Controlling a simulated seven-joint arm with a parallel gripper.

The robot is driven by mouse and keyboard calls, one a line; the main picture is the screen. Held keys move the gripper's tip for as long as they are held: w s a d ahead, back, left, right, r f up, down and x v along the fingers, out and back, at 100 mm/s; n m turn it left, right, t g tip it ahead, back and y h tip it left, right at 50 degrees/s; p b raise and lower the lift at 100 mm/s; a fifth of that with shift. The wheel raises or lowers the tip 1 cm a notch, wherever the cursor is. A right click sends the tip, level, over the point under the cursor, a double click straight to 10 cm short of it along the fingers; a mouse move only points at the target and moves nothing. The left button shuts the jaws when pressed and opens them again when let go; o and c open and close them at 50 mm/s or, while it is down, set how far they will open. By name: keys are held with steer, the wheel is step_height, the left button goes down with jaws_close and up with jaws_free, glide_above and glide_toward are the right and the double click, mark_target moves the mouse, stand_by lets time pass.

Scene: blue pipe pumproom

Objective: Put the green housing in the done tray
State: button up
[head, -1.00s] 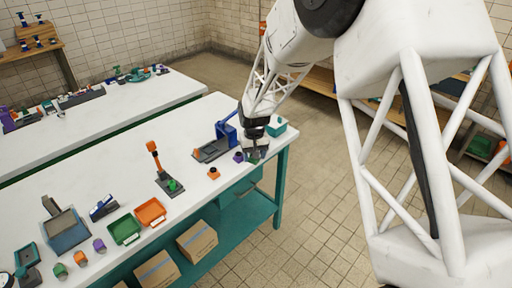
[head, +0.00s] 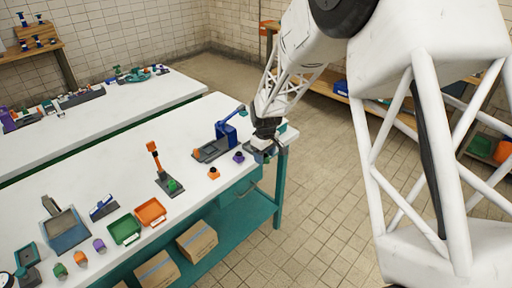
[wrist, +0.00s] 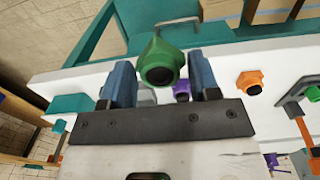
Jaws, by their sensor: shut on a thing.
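The green housing (wrist: 158,68) is between the two blue fingers of my gripper (wrist: 160,85) in the wrist view, its dark round opening facing the camera. My gripper is shut on it. In the head view my gripper (head: 262,147) is at the right end of the white table, and the housing is mostly hidden there. Two open trays lie near the table's front edge: a green tray (head: 124,229) and an orange tray (head: 151,212). I cannot tell from the pictures which is the done tray.
A purple housing (head: 238,157) and an orange housing (head: 213,173) stand left of my gripper. A blue clamp fixture (head: 212,150) is behind them. An upright orange-handled fixture (head: 160,168) stands between there and the trays. A teal box (wrist: 75,103) sits close to my gripper.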

steer(key=w+a, duration=0.1)
steer(key=w, duration=0.4)
steer(key=w+a+f, duration=0.1)
steer(key=w, duration=0.4)
steer(key=w+a, duration=0.1)
steer(key=w, duration=0.4)
steer(key=shift+w+f, duration=0.25)
steer(key=shift+w, duration=0.15)
steer(key=shift+f, duration=1.75)
steer(key=shift+f, duration=0.1)
steer(key=o, duration=1.1)
step_height(320, 180, up, 12)
steer(key=shift+r, duration=0.1)
